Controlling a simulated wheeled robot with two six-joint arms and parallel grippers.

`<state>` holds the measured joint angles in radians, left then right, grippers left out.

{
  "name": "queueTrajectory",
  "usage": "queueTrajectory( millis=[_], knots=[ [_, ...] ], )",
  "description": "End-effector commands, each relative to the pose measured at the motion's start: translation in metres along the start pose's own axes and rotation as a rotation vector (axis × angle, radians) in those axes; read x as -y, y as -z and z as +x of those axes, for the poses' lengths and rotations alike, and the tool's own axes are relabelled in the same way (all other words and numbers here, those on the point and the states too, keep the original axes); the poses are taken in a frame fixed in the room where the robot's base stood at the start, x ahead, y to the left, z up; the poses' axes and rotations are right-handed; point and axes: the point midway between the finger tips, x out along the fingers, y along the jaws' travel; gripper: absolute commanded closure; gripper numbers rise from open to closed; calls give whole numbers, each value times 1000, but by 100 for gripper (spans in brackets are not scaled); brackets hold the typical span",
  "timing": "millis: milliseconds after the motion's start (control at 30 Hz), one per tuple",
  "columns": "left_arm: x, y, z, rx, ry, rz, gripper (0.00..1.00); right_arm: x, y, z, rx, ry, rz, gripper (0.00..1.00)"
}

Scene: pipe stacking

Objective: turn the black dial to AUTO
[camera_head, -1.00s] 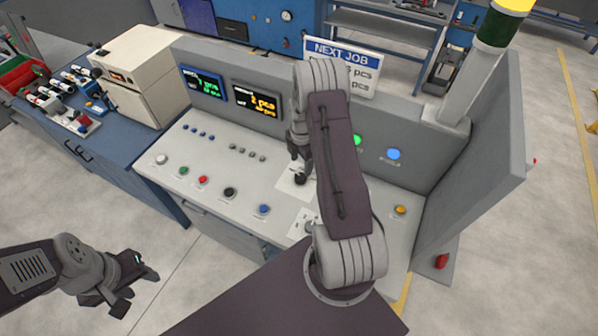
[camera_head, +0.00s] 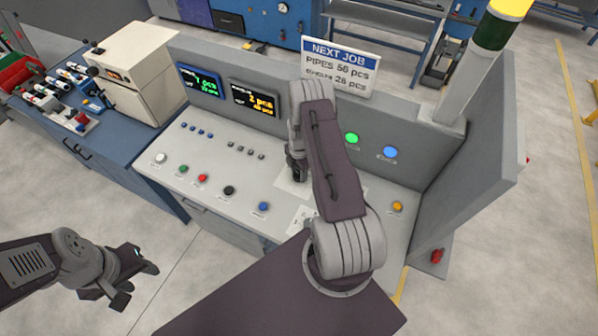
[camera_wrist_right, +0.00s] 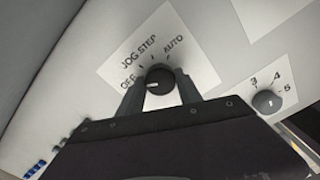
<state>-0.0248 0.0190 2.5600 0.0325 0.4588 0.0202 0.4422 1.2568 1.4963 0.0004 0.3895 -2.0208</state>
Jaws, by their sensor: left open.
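The black dial (camera_wrist_right: 159,81) sits on a white label plate (camera_wrist_right: 205,72) marked OFF, JOG, STEP and AUTO in the right wrist view. Its white mark is on the left side, toward OFF; AUTO is up and to the right. My right gripper (camera_wrist_right: 160,86) has its fingers apart, one on each side of the dial. I cannot tell whether they touch it. In the head view my right gripper (camera_head: 297,172) is low over the console and hides the dial. My left gripper (camera_head: 138,284) is open and empty, off the console at the lower left.
A smaller numbered knob (camera_wrist_right: 267,102) is to the right of the dial. The console (camera_head: 215,165) carries several coloured buttons and two displays. A back panel (camera_head: 420,150) with green and blue lights stands behind my right arm. A blue bench (camera_head: 130,140) is at the left.

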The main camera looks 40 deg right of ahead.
Motion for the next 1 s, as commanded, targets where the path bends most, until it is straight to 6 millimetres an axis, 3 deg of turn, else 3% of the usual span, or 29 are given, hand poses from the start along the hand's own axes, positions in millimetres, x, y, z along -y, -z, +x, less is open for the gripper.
queueTrajectory(
  millis=[367,1000],
  knots=[
    [0,-1,9,0,0,0,54,-2,-1,0,2,-5,79,99],
    [1,-5,50,0,0,0,54,-2,-2,0,2,-10,645,99]
  ],
)
